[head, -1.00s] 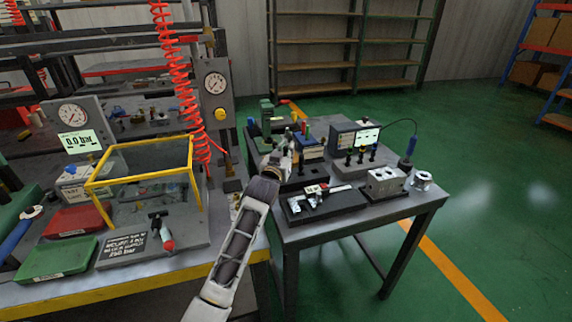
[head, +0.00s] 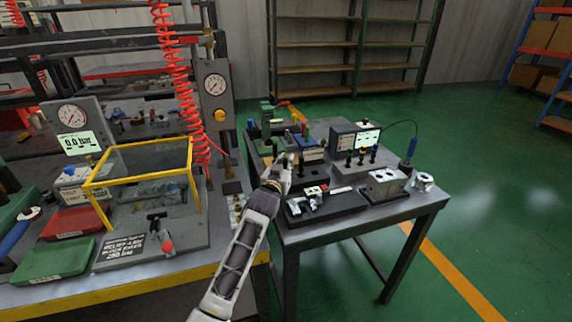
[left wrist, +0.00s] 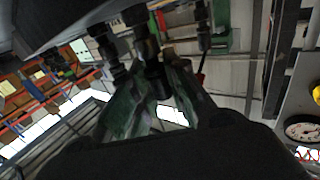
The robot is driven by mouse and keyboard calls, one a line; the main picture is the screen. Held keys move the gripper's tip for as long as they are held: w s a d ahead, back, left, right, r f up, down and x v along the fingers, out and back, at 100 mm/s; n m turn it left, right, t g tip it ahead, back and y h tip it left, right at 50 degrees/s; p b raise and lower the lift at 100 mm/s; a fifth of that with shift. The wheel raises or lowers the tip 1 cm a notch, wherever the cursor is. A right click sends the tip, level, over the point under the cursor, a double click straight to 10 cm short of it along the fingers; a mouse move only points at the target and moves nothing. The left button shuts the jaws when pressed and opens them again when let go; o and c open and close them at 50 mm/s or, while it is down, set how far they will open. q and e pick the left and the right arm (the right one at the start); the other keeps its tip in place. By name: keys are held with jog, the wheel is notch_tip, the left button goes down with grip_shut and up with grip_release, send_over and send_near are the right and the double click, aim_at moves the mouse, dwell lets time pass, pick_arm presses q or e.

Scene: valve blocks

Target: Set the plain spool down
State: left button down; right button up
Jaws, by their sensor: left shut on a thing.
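My left gripper (head: 285,163) is over the near left part of the right-hand table, beside the black fixture. In the left wrist view its two greenish fingers (left wrist: 158,88) are closed around a dark, roughly cylindrical piece (left wrist: 155,70), which I take to be the plain spool. The piece is too small and too hidden by the hand to make out in the head view. I cannot tell whether it touches anything below. My right gripper is not in view.
A black fixture (head: 345,204) with small metal parts lies right of the hand. Beyond are a grey valve block (head: 385,184), a metal ring part (head: 422,181) and a lit display box (head: 367,138). A yellow-framed guard (head: 140,178) stands on the left bench.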

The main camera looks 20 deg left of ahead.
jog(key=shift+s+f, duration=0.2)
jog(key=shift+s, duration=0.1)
pick_arm(q)
jog(key=c, duration=1.4)
grip_release()
jog(key=shift+f, duration=0.1)
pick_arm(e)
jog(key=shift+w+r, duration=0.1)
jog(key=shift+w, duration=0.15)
